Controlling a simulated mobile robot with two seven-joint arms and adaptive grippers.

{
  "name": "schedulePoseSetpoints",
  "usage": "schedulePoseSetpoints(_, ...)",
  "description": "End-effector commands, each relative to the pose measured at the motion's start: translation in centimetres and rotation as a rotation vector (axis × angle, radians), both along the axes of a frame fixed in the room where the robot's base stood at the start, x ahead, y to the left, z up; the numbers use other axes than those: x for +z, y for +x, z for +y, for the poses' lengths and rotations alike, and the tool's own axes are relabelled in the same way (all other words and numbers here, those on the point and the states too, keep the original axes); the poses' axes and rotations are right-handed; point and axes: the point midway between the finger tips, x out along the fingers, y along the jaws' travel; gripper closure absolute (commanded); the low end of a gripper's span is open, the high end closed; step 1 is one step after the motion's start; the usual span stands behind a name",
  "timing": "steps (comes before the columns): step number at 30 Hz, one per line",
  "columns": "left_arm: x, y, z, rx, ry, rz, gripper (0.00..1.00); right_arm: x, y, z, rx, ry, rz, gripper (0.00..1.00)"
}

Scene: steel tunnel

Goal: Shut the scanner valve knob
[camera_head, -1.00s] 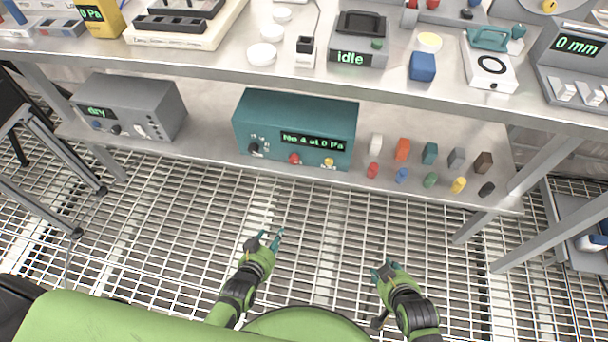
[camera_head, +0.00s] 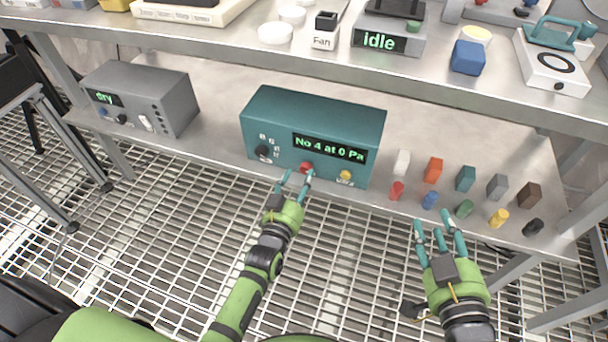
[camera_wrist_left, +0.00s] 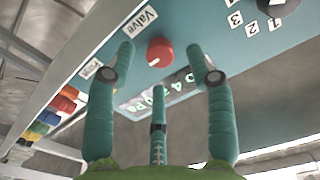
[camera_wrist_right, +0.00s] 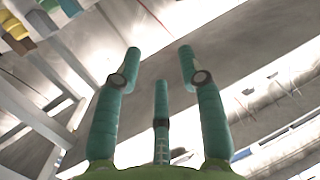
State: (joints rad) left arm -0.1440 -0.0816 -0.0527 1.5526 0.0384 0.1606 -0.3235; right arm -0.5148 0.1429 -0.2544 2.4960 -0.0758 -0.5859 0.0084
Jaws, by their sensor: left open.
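The teal scanner box (camera_head: 290,108) stands on the lower shelf, its display (camera_head: 329,148) reading "No 4 at 0 Pa". Its red knob (camera_head: 306,168) is low on the front, and in the left wrist view the red knob (camera_wrist_left: 160,52) sits beside a "Valve" label (camera_wrist_left: 139,22). My left gripper (camera_head: 299,176) is open just in front of the red knob. In the left wrist view its fingers (camera_wrist_left: 163,62) spread on either side of the knob, with no clear contact. My right gripper (camera_head: 437,226) is open and empty, below the small blocks; it also shows in its wrist view (camera_wrist_right: 160,62).
A black selector knob (camera_head: 263,151) and a yellow knob (camera_head: 345,175) flank the red one. Several coloured blocks and pegs (camera_head: 429,200) stand right of the box. A grey "dry" box (camera_head: 143,98) stands left. The upper shelf edge (camera_head: 230,52) overhangs.

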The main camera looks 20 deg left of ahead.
Motion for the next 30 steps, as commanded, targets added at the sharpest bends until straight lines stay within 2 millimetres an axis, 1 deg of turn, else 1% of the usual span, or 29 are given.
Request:
schedulePoseSetpoints(1, -0.2, 0.6, 0.0, 0.000, -0.001, 0.000, 0.46, 0.8, 0.2, 0.3, 0.008, 0.011, -0.050, 0.60)
schedulePoseSetpoints(6, -0.1, 2.1, -0.1, 0.000, -0.001, 0.000, 0.46, 3.7, 0.3, 1.2, 0.032, 0.048, -0.199, 0.60)
schedulePoseSetpoints(10, -0.1, 2.8, -0.1, 0.000, -0.001, 0.001, 0.46, 5.3, 0.1, 1.6, 0.044, 0.066, -0.272, 0.60)
schedulePoseSetpoints(15, -0.1, 3.1, -0.1, 0.000, -0.001, 0.002, 0.46, 6.1, 0.0, 1.9, 0.051, 0.078, -0.312, 0.60)
schedulePoseSetpoints(22, -0.1, 3.1, -0.1, 0.000, -0.001, 0.002, 0.46, 6.2, 0.0, 1.9, 0.051, 0.079, -0.316, 0.60)
schedulePoseSetpoints(23, -0.1, 3.1, -0.1, 0.000, -0.001, 0.002, 0.50, 6.2, 0.0, 1.9, 0.051, 0.079, -0.316, 0.60)
schedulePoseSetpoints(24, -0.1, 3.1, -0.1, 0.000, -0.001, 0.002, 0.66, 6.2, 0.0, 1.9, 0.051, 0.079, -0.315, 0.60)
schedulePoseSetpoints(26, -0.1, 3.1, -0.1, 0.000, -0.001, 0.002, 0.90, 6.2, 0.0, 1.9, 0.051, 0.079, -0.315, 0.60)
schedulePoseSetpoints(27, -0.1, 3.1, -0.1, -0.001, -0.001, 0.002, 1.00, 6.2, 0.0, 1.9, 0.051, 0.079, -0.315, 0.60)
schedulePoseSetpoints(30, -0.1, 3.1, -0.1, 0.000, -0.001, 0.003, 1.00, 6.2, 0.0, 1.9, 0.051, 0.079, -0.315, 0.60)
